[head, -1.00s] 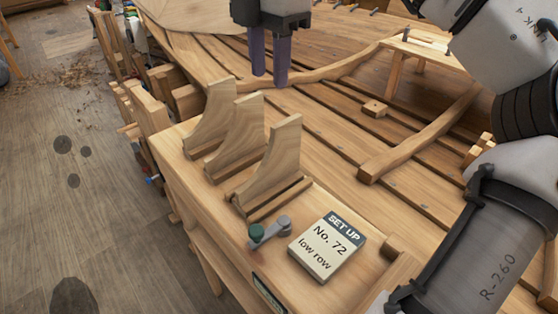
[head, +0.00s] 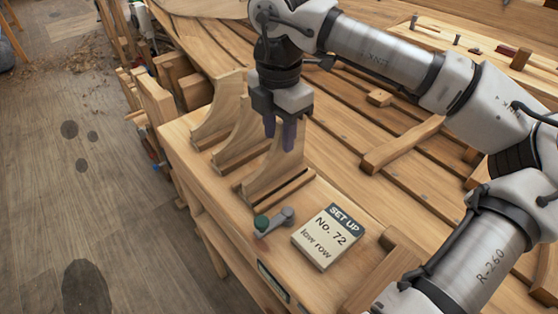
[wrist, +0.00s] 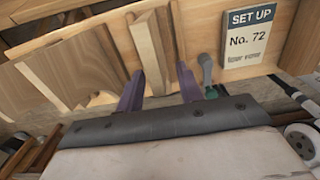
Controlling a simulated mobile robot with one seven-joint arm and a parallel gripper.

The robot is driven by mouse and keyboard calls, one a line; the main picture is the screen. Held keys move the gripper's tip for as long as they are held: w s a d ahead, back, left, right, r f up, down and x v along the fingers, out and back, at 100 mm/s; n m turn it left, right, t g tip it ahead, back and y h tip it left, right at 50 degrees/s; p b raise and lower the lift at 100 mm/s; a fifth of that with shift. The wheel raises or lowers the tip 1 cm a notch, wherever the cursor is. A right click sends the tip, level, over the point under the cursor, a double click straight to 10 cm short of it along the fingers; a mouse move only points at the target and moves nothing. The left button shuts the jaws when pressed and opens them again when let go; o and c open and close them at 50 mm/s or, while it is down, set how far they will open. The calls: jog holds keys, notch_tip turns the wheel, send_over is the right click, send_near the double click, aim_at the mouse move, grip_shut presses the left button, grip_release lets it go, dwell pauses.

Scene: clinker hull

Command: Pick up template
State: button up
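Three curved wooden templates stand upright in a row on the bench top: the far one (head: 217,115), the middle one (head: 236,140) and the nearest one (head: 270,175). My gripper (head: 280,135) points down at the upper part of the nearest template. In the wrist view its purple fingers (wrist: 160,88) are apart, with the nearest template (wrist: 152,45) showing between them. The gripper is open. Whether a finger touches the wood I cannot tell. Another template (wrist: 65,65) shows left of the fingers. The gripper hides part of the nearest template's top in the head view.
A card (head: 328,237) reading "SET UP No. 72 low row" lies on the bench right of the nearest template. A grey lever with a green knob (head: 262,222) sits beside the card. The planked hull (head: 345,130) with a loose curved timber (head: 400,146) spreads behind.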

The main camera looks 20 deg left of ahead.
jog(key=shift+f, duration=0.3)
grip_shut()
jog(key=shift+r, duration=0.15)
